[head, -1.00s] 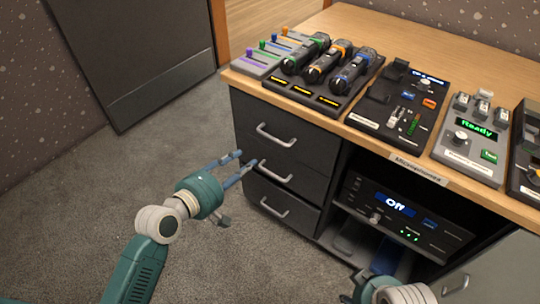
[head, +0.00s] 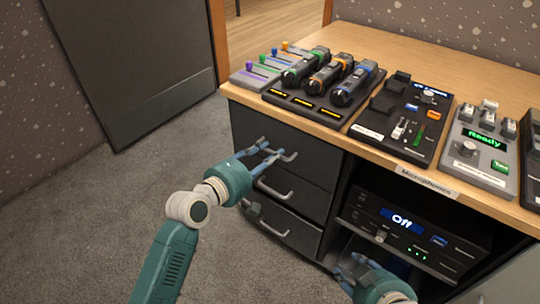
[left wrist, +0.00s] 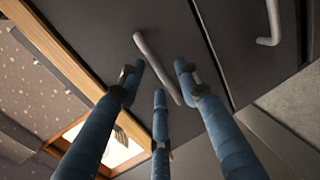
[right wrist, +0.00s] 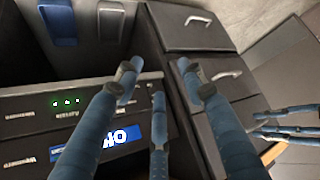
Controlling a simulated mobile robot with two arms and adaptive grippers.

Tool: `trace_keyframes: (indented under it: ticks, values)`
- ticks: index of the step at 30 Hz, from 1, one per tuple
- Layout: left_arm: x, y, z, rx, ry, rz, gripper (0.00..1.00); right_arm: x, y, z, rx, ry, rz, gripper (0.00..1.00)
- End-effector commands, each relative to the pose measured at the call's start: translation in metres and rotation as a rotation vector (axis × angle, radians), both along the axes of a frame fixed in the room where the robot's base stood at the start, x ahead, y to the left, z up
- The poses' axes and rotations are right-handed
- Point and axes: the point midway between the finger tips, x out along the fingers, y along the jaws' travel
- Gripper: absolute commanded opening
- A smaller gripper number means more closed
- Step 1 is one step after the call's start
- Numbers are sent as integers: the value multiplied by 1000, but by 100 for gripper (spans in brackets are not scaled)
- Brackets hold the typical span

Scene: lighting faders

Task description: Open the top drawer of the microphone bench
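The microphone bench (head: 230,95) has a stack of dark drawers at its left. The top drawer (head: 322,160) is closed, its front level with those below. Its grey bar handle (head: 290,157) also shows in the left wrist view (left wrist: 150,60). My left gripper (head: 268,150) is at this handle, fingers spread to either side of the bar; I cannot tell whether they touch it. My right gripper (head: 348,264) is open and empty, low in front of the bench's open shelf bay; its spread fingers (right wrist: 160,85) show in the right wrist view.
Middle (head: 275,190) and lower (head: 275,230) drawer handles are below. Microphones (head: 325,80), faders (head: 262,68) and control boxes (head: 480,148) stand on top. The carpet (head: 100,230) at left is clear.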

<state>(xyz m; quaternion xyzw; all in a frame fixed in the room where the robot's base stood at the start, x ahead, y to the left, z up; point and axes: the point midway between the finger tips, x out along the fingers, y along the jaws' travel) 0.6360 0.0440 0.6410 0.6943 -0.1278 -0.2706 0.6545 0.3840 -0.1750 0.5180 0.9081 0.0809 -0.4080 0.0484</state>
Motion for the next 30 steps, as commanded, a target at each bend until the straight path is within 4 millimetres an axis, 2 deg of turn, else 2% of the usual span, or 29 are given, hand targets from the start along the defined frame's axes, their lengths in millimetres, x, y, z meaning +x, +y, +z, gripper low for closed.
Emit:
trace_keyframes:
  ticks: [6,14,15,20,30]
  values:
    - [9,-6,-2,-1,-1,0,34,14,5,9,15,-66,5,40]
    - [9,-6,-2,0,-1,0,34,15,5,11,16,-74,5,40]
    - [9,-6,-2,0,-1,0,32,15,5,11,16,-74,5,40]
    - [9,-6,-2,0,0,0,0,15,5,11,16,-73,5,40]
    - [8,-5,-2,1,1,0,0,14,5,11,15,-66,5,40]
